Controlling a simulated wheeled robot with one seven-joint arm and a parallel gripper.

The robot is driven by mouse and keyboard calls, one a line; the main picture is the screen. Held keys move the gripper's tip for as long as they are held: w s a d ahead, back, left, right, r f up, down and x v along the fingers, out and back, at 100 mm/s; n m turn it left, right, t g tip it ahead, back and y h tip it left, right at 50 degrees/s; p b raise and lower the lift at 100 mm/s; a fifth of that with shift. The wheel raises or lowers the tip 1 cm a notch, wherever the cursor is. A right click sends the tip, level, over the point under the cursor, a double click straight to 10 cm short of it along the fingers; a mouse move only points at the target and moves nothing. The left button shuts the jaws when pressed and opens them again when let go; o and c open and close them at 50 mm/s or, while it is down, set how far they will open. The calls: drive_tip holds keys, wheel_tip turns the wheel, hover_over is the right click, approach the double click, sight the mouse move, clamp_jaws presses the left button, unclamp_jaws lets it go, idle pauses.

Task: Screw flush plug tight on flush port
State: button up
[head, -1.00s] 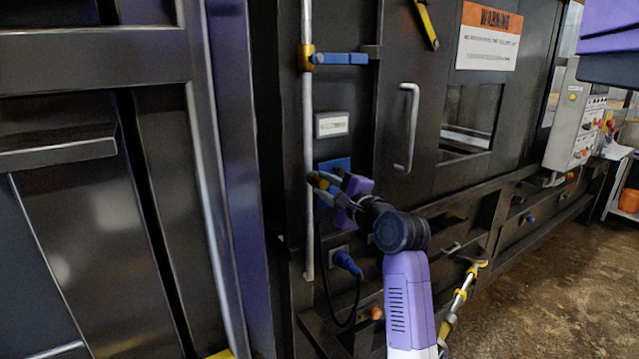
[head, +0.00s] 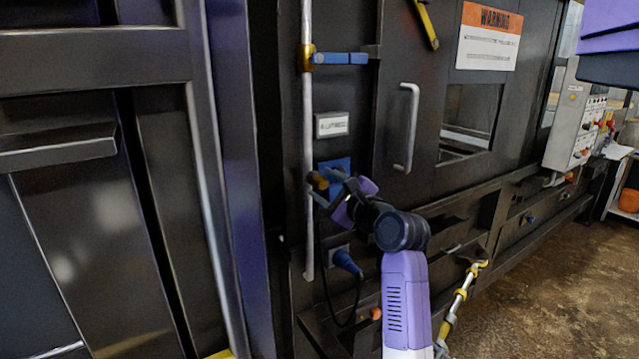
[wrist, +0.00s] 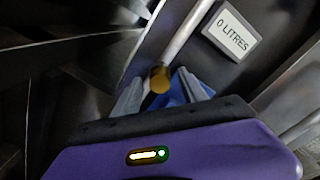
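The wrist is tilted, so the machine appears slanted in the wrist view. The port itself is hidden behind the plug; how deep the plug sits cannot be told.
A blue connector with a cable (head: 346,263) is below. A door handle (head: 408,128) stands out to the right.

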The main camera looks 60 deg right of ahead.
drive_tip(key=n, duration=0.5)
drive_tip(key=shift+b, duration=0.35)
drive_tip(key=n+b, duration=0.1)
drive_tip(key=n, duration=0.4)
drive_tip(key=n+b, duration=0.1)
drive_tip(key=n, duration=0.4)
drive_tip(key=n+b, duration=0.1)
drive_tip(key=n, duration=0.2)
drive_tip(key=shift+f, duration=0.1)
drive_tip(key=n+b, duration=0.1)
drive_tip(key=n, duration=0.1)
drive_tip(key=shift+n, duration=0.4)
drive_tip(key=shift+c, duration=0.5)
